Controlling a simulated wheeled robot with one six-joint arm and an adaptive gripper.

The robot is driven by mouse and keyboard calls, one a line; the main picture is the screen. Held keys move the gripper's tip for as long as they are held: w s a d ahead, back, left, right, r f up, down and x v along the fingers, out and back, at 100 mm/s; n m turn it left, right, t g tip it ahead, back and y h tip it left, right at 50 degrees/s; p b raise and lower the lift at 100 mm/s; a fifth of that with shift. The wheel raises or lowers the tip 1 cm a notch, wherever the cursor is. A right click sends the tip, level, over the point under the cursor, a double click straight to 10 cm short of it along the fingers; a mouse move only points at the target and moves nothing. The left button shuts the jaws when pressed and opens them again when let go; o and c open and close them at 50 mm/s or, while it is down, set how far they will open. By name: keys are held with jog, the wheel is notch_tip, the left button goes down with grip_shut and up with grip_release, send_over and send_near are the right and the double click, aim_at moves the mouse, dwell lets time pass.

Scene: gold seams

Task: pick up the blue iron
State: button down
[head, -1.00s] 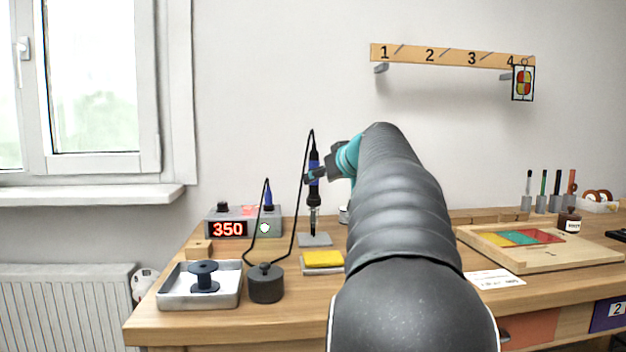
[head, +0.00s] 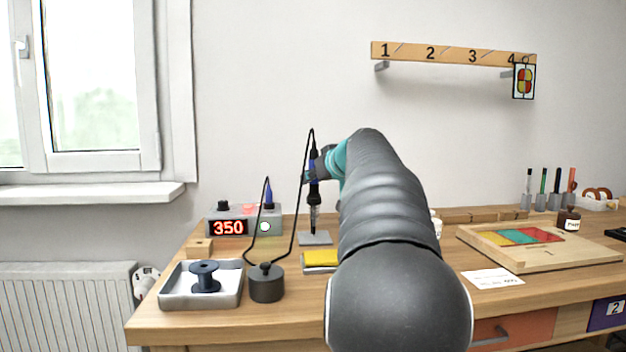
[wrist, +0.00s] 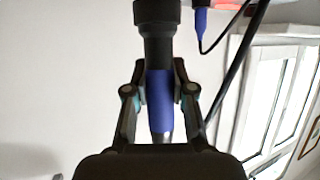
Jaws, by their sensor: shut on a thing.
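The blue iron (head: 314,180) stands upright, tip down, over a grey stand plate (head: 315,238) on the bench. Its blue grip (wrist: 160,98) shows between the fingers in the wrist view, with a black collar above it. My gripper (head: 313,176) is shut on the blue grip; it also shows in the wrist view (wrist: 160,92). A black cord runs from the iron over to a dark round weight (head: 266,283). Whether the tip touches the stand is hard to tell.
A station reading 350 (head: 228,227) stands behind left. A metal tray (head: 172,299) with a black spool (head: 205,276) is at the front left. A yellow sponge (head: 321,258) lies just in front of the stand. A wooden frame (head: 560,261) with coloured panes is at right.

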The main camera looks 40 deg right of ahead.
notch_tip(320, 180, up, 12)
jog(key=shift+f+p, duration=0.1)
jog(key=shift+p, duration=0.9)
jog(key=s+a+b, duration=0.3)
jog(key=s, duration=1.4)
jog(key=shift+s+r+b, duration=0.35)
jog(key=shift+s+b, duration=0.05)
jog(key=shift+d, duration=0.1)
